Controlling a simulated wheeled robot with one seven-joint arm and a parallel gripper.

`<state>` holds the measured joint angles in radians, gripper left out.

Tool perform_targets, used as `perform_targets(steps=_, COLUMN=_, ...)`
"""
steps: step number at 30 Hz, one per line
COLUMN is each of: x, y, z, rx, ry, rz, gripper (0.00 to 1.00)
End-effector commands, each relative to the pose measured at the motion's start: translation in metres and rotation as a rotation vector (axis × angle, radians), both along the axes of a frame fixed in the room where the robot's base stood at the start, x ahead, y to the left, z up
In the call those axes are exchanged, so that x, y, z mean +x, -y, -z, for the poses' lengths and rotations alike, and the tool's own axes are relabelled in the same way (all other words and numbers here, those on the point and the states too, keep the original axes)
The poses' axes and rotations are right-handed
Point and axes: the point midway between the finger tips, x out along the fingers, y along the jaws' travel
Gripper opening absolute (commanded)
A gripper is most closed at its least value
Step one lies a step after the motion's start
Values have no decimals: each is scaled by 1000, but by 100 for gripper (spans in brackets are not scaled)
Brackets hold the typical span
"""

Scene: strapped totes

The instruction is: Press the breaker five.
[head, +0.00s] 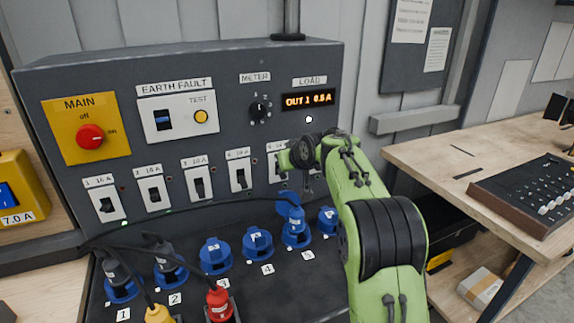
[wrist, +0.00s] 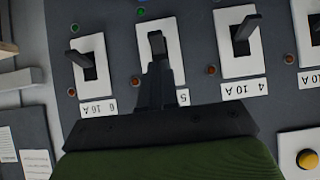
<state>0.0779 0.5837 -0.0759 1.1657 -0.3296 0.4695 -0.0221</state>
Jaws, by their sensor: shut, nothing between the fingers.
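Breaker five (wrist: 171,23) is a white plate with a dark lever in the middle of the wrist view, which shows the panel upside down. Its "5" label is partly covered by my gripper. In the head view, breaker five (head: 273,166) is partly hidden behind my green arm. My gripper (wrist: 156,72) is shut and empty, its dark fingertips in front of the plate at the lever. I cannot tell whether they touch the lever. In the head view the fingertips are hidden by the wrist.
Breaker four (wrist: 232,66) and breaker six (wrist: 98,79) flank it closely. The panel also has a red main knob (head: 90,137) and a lit load display (head: 308,100). Blue sockets (head: 257,243) and plugs with cables stand below. A wooden bench (head: 440,150) is at right.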

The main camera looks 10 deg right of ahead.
Motion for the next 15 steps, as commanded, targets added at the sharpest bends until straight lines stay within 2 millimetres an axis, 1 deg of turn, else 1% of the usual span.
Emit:
perform_targets(steps=4, x=0, y=0, z=1, rx=0, ry=-1, rz=0, gripper=0)
perform_targets(steps=7, x=-1, y=0, z=-5, rx=0, ry=0, rz=0, gripper=0)
perform_targets(steps=11, x=-6, y=-3, z=-30, rx=1, ry=0, rz=-1, gripper=0)
perform_targets(steps=13, x=-10, y=-5, z=-48, rx=0, ry=1, rz=-1, gripper=0)
perform_targets(steps=15, x=-28, y=0, z=-48, rx=0, ry=2, rz=2, gripper=0)
